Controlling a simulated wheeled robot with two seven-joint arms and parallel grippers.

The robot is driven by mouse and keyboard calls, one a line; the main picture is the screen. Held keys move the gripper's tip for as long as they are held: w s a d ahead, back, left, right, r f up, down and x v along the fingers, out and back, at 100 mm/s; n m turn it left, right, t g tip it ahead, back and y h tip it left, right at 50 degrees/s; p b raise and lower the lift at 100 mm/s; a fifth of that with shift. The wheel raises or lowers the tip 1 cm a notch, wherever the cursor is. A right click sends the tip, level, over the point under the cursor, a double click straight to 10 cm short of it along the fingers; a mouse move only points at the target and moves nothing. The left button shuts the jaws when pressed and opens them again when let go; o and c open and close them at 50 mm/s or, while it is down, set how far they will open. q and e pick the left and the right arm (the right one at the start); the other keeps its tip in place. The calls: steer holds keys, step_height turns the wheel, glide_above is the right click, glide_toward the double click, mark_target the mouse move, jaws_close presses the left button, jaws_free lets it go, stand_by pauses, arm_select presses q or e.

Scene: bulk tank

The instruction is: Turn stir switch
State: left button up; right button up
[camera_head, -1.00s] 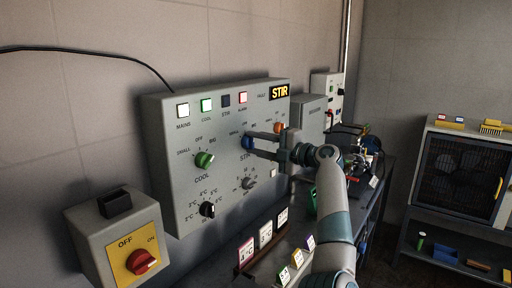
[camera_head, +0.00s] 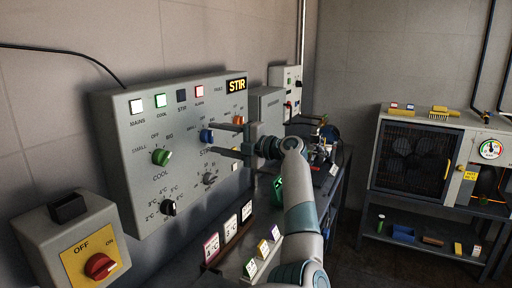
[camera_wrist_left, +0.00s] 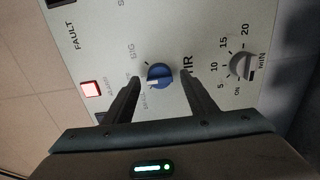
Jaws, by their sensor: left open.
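The blue stir switch (camera_head: 206,136) is a round knob on the grey control panel (camera_head: 125,170), above the STIR label. It also shows in the left wrist view (camera_wrist_left: 160,76), with a white pointer mark on its face; which label the mark meets is hard to tell. My left gripper (camera_head: 214,139) is open at the panel. In the wrist view its fingers (camera_wrist_left: 160,82) stand on either side of the knob, with visible gaps between knob and fingers. The STIR indicator lamp (camera_head: 181,96) is dark, and an amber STIR sign (camera_head: 236,86) is lit. My right gripper is out of view.
A green cool knob (camera_head: 161,157), a black temperature knob (camera_head: 168,208), a grey timer knob (camera_head: 209,178) and an orange knob (camera_head: 239,117) surround the switch. A red rotary switch (camera_head: 101,266) sits lower left. Small signs (camera_head: 211,247) stand on the bench below.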

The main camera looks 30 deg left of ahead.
arm_select(q)
steer(key=w+d+b, duration=0.1)
steer(key=d+b, duration=0.2)
steer(key=d, duration=1.2)
steer(key=shift+w+d, duration=0.35)
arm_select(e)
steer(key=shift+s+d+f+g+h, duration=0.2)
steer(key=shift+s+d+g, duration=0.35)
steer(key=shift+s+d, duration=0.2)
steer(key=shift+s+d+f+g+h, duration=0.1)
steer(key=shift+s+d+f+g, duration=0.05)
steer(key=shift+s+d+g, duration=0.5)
arm_select(q)
steer(key=shift+d, duration=0.1)
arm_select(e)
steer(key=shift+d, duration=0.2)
